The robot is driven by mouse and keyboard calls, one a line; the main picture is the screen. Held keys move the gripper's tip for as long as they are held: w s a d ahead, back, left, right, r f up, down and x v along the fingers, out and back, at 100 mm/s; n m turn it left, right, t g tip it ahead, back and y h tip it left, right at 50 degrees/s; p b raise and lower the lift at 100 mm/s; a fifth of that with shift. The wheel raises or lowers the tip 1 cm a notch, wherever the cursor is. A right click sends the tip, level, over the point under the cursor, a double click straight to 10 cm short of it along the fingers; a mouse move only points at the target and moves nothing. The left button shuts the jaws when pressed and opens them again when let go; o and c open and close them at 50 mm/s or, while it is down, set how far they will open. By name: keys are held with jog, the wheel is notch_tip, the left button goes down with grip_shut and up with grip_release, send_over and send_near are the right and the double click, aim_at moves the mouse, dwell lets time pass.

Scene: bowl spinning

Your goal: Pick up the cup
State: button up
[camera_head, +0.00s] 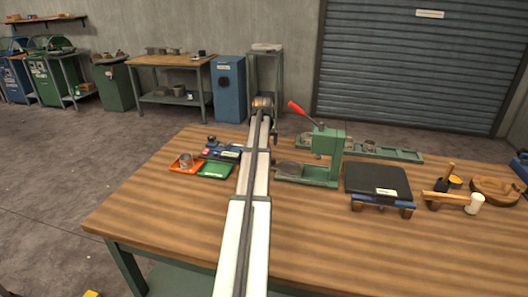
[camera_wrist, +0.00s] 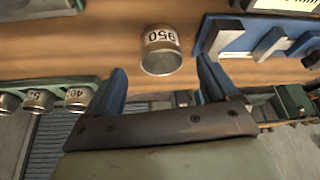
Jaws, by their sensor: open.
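A grey metal cup (camera_wrist: 160,62) with a white label and dark digits shows in the wrist view, on the brown wooden bench top. It appears in the gap between the fingertips of my gripper (camera_wrist: 162,66), slightly beyond them. The two blue fingers are spread wide, one on each side, with visible space between each and the cup. Nothing is held. In the head view my arm runs up the middle of the bench and I cannot make out the fingers or this cup there.
A green rack (camera_wrist: 62,84) with several labelled cups is at left in the wrist view; a blue fixture (camera_wrist: 258,38) is at right. In the head view, a green press (camera_head: 325,150) with a red lever stands right of my arm, and an orange tray (camera_head: 176,169) lies left.

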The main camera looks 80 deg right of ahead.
jog(key=shift+x, duration=2.7)
jog(key=shift+w, duration=0.1)
jog(key=shift+r, duration=0.1)
jog(key=shift+c, duration=0.4)
jog(key=c, duration=1)
jog(key=shift+d+r, duration=0.1)
